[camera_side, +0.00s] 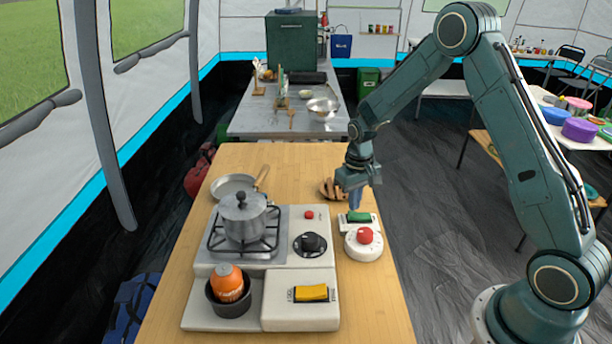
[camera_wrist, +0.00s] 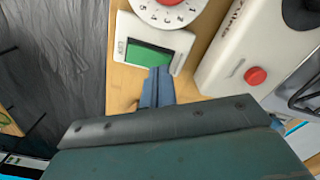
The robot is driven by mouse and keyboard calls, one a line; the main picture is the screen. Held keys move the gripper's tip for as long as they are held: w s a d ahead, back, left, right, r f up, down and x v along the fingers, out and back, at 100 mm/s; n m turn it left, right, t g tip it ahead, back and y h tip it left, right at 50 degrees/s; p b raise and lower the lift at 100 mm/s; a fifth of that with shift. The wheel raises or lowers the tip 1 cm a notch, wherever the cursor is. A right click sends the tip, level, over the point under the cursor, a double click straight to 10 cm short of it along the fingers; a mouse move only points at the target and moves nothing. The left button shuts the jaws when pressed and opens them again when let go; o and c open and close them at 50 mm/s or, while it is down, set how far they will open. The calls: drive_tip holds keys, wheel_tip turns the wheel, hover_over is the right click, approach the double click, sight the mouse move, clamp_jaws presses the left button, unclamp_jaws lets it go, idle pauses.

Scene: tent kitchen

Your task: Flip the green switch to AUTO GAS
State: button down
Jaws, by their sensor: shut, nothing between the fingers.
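The green switch (camera_side: 359,216) is a rocker in a small white housing (camera_side: 345,224) on the wooden table, beside the stove unit. In the wrist view the green rocker (camera_wrist: 148,54) shows large, with small lettering at its left end that I cannot read. My gripper (camera_side: 355,204) is shut and empty, pointing down at the switch. In the wrist view its blue fingertips (camera_wrist: 160,72) are at the lower right end of the rocker and cover that end. I cannot tell whether they touch it, or which way the rocker is tipped.
A white timer with a red knob (camera_side: 364,236) sits right against the switch's near side. The stove (camera_side: 215,258) with a lidded pot (camera_side: 243,215), black knob and yellow switch (camera_side: 311,293) is to the left. Bread slices (camera_side: 329,189) lie behind. The table's right edge is close.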

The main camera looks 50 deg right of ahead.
sight(353, 214)
drive_tip(key=shift+f, duration=0.95)
idle(0.9)
drive_tip(key=shift+r, duration=3.55)
